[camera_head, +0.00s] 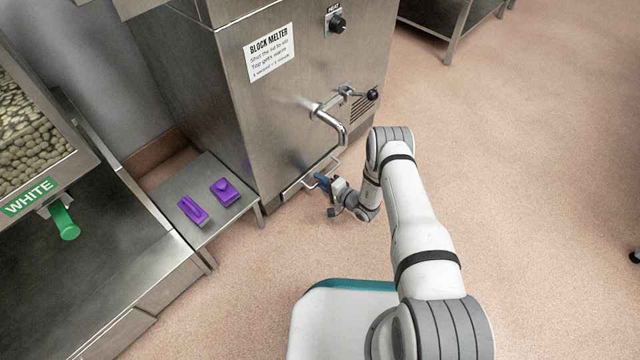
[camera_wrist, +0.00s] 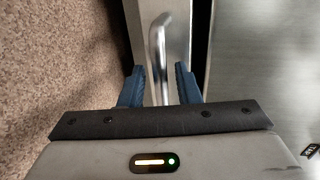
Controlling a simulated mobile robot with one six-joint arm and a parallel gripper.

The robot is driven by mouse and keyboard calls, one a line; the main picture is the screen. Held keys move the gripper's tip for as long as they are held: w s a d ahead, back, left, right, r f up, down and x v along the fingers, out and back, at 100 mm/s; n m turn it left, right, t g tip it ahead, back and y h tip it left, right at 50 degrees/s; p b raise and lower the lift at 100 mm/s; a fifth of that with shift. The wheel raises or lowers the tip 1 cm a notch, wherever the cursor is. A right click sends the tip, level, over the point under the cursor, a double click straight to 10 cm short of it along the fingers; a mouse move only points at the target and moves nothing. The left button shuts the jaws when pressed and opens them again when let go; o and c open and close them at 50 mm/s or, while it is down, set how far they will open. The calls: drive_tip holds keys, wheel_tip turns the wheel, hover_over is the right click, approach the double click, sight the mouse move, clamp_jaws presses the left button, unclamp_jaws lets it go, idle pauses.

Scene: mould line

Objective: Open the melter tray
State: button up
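The block melter (camera_head: 290,130) is a steel cabinet with a printed label. Its melter tray (camera_head: 296,187) is a low front panel near the floor, with a thin metal bar handle (camera_head: 334,162). The tray looks flush with the cabinet, though my gripper hides part of it. My gripper (camera_head: 322,180) is at the handle, low in front of the tray. In the wrist view, the handle (camera_wrist: 158,50) runs between the two blue fingers of my gripper (camera_wrist: 159,82). The fingers are apart, one on each side of the bar, with small gaps showing.
A bent spout (camera_head: 332,124) and a black-knobbed lever (camera_head: 370,95) stick out above the tray. A low steel table (camera_head: 225,215) with two purple moulds (camera_head: 226,191) stands left. A hopper marked WHITE (camera_head: 30,197) is further left.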

drive_tip(key=shift+w+a, duration=0.15)
drive_tip(key=shift+a, duration=0.05)
drive_tip(key=shift+c, duration=0.2)
clamp_jaws()
